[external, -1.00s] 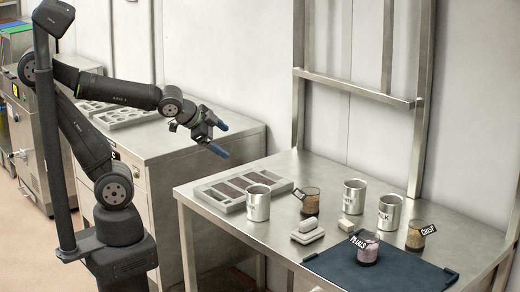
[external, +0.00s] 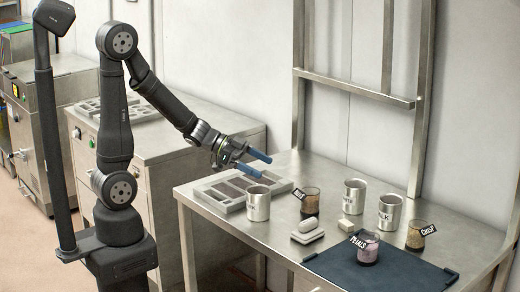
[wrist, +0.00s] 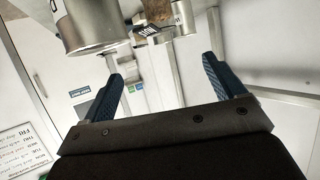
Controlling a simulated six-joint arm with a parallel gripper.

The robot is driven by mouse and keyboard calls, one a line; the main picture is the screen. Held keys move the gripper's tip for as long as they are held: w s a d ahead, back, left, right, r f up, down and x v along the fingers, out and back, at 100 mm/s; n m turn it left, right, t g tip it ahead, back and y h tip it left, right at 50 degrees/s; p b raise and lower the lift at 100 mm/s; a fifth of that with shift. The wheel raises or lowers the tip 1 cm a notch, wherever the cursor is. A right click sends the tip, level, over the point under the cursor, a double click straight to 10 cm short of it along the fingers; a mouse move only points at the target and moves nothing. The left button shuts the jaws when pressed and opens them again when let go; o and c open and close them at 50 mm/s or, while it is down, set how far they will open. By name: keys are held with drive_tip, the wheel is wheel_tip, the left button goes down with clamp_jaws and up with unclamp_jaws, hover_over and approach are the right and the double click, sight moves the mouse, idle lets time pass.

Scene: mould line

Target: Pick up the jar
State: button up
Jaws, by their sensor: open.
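Three small glass jars with tags stand on the steel table. One with brown contents (external: 310,205) is behind the middle. One with pinkish contents, tagged PETALS (external: 367,252), is on the dark mat. One with tan contents (external: 416,238) is at the right. I cannot tell which one is meant. My gripper (external: 259,164) is open and empty, in the air above the grey tray and the left metal cup, apart from every jar. Its blue fingers also show in the wrist view, where a tagged jar (wrist: 152,14) is partly visible beyond them.
Metal cups stand at the left (external: 258,207), back (external: 354,198) and right (external: 389,215). A grey slotted tray (external: 208,197), a grey block (external: 307,236) and a small pale block (external: 345,225) lie among them. The dark mat (external: 335,270) has free room. A steel frame (external: 355,90) rises behind.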

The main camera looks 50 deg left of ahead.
sight(318, 196)
drive_tip(key=x, duration=1.7)
drive_tip(key=shift+d, duration=0.1)
drive_tip(key=shift+c, duration=0.2)
drive_tip(key=c, duration=0.9)
